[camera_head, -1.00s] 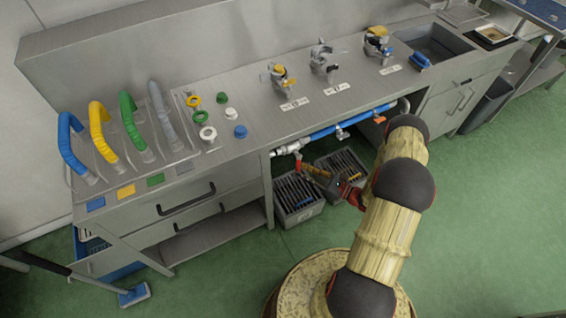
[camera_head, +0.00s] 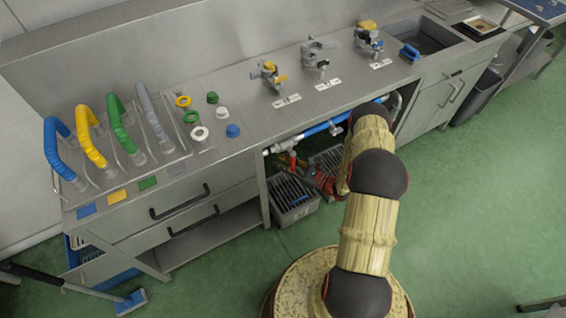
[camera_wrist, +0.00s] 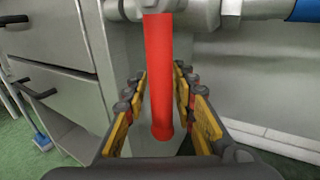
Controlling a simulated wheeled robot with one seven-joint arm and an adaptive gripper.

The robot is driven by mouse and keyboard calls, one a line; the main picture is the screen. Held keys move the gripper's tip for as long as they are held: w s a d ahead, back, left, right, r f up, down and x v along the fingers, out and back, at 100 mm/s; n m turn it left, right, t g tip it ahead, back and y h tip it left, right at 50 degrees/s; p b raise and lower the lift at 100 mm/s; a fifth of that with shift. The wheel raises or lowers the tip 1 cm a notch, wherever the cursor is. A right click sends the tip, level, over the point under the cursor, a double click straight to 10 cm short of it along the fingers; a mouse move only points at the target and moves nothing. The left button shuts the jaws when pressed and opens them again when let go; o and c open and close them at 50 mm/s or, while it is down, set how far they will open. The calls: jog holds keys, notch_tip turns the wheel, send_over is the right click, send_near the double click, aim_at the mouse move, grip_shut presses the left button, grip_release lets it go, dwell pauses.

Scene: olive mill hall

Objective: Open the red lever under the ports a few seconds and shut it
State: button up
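The red lever (camera_wrist: 159,85) hangs straight down from a metal valve body (camera_wrist: 183,12) in the wrist view, crosswise to the pipe. In the head view the red lever (camera_head: 293,161) shows small under the counter, below the ports. My gripper (camera_wrist: 161,72) is open, with one yellow-padded finger on each side of the lever. A narrow gap shows between the lever and each finger, so it stands between them without visible grip. In the head view my gripper (camera_head: 308,172) reaches under the counter from the right, partly hidden by my arm.
A blue pipe (camera_head: 318,131) runs under the counter edge. A grey slotted crate (camera_head: 292,203) stands on the floor below, with another behind it. Several ports with valves (camera_head: 270,76) stand on the steel counter (camera_head: 232,100). Drawers (camera_head: 185,215) are to the left.

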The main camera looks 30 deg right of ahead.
jog(key=shift+c, duration=0.6)
grip_shut()
jog(key=shift+s+a+f, duration=0.1)
